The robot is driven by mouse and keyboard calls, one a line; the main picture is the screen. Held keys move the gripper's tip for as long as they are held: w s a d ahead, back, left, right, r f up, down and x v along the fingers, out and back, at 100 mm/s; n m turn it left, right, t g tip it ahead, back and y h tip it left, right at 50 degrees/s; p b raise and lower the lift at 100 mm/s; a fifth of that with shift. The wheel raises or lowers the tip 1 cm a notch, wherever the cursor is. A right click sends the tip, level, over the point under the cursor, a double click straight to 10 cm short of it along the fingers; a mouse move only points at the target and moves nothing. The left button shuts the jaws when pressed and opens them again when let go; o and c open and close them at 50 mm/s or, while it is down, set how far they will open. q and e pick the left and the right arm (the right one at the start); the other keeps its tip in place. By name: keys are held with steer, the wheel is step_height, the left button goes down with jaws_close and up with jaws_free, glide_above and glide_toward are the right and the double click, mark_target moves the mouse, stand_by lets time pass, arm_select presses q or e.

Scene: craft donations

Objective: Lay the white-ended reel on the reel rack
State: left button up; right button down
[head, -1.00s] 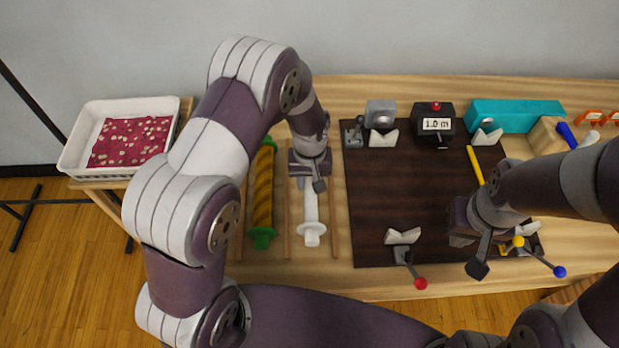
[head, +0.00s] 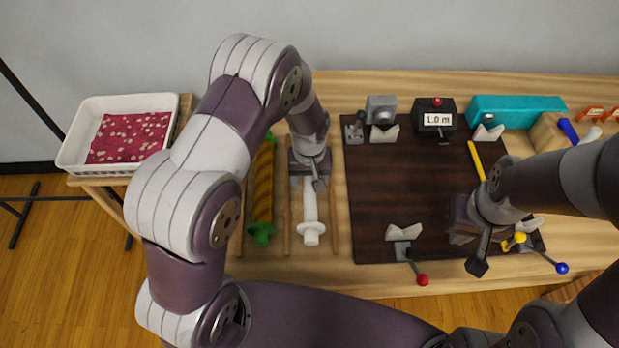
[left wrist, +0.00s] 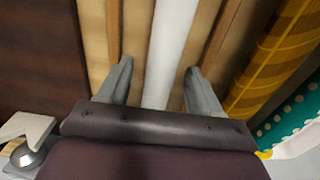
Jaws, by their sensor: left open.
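The white-ended reel (head: 311,232) is a plain white roll. It lies lengthwise between wooden rails of the reel rack (head: 334,225), beside a yellow-brown reel with green ends (head: 262,200). My left gripper (head: 309,184) is over its far part. In the left wrist view, the open fingers (left wrist: 157,85) stand on either side of the white roll (left wrist: 172,45), with gaps between them and it. The roll's far end is hidden by my left gripper. My right gripper (head: 462,238) is low over the right part of the dark board; its fingers are not clear.
The dark board (head: 410,180) carries white cradles, a meter reading 1.0 m (head: 438,120) and a red-knobbed lever (head: 421,280). A teal box (head: 515,111) stands at the back right. A white tray (head: 75,152) with red cloth stands left. A teal dotted roll (left wrist: 290,115) shows in the left wrist view.

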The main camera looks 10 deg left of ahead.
arm_select(q)
step_height(320, 180, up, 13)
steer(key=shift+f+b, duration=0.15)
steer(key=shift+b, duration=0.15)
stand_by(0.4)
